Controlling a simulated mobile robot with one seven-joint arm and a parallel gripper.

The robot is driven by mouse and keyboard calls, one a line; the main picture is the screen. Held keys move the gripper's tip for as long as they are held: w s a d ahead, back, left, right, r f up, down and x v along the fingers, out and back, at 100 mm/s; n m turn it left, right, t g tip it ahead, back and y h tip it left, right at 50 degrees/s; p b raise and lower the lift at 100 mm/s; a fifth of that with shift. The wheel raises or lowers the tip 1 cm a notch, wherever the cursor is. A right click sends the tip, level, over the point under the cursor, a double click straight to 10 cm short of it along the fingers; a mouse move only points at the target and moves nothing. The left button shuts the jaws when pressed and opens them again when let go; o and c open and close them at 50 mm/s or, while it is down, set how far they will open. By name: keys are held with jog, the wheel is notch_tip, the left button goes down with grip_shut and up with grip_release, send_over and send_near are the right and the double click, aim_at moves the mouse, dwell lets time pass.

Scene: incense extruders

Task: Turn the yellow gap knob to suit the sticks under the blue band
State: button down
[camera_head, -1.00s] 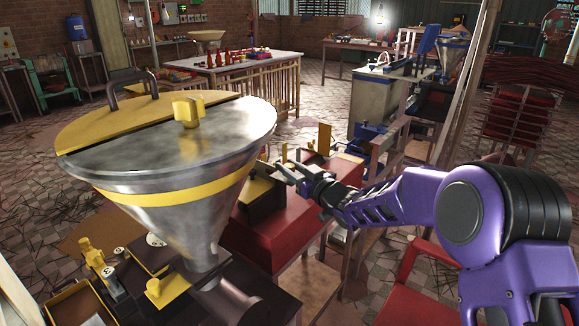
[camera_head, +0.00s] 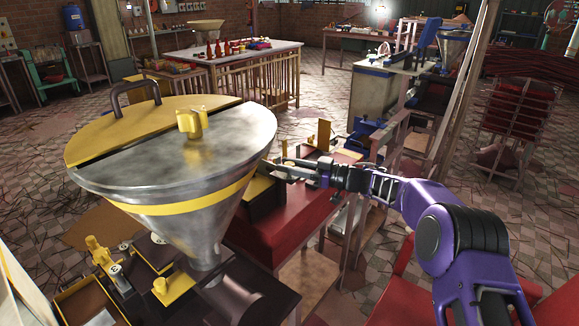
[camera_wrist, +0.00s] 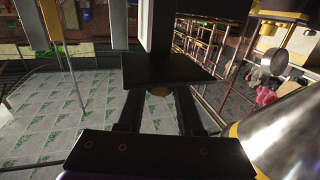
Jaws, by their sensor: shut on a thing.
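My gripper (camera_head: 282,167) reaches left toward the right side of the yellow-banded hopper (camera_head: 160,180), at about mid height. A separate yellow knob (camera_head: 191,124) stands on the hopper lid. I cannot make out sticks under a blue band; a machine with blue parts (camera_head: 430,45) stands at the back right.
Small yellow fittings (camera_head: 100,255) and an open tray (camera_head: 92,300) sit below the hopper at the left. A red bench (camera_head: 290,220) lies under my gripper. A table with red bottles (camera_head: 215,58) stands behind. A post (camera_head: 465,90) rises at the right.

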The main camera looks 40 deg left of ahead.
jog(key=shift+n+g, duration=0.3)
jog(key=shift+g, duration=0.1)
jog(key=c, duration=0.5)
grip_release()
jog(key=shift+c, duration=0.2)
jog(key=v, duration=1.7)
jog(key=shift+d+r, duration=0.2)
jog(key=shift+r, duration=0.1)
jog(key=shift+w, duration=0.1)
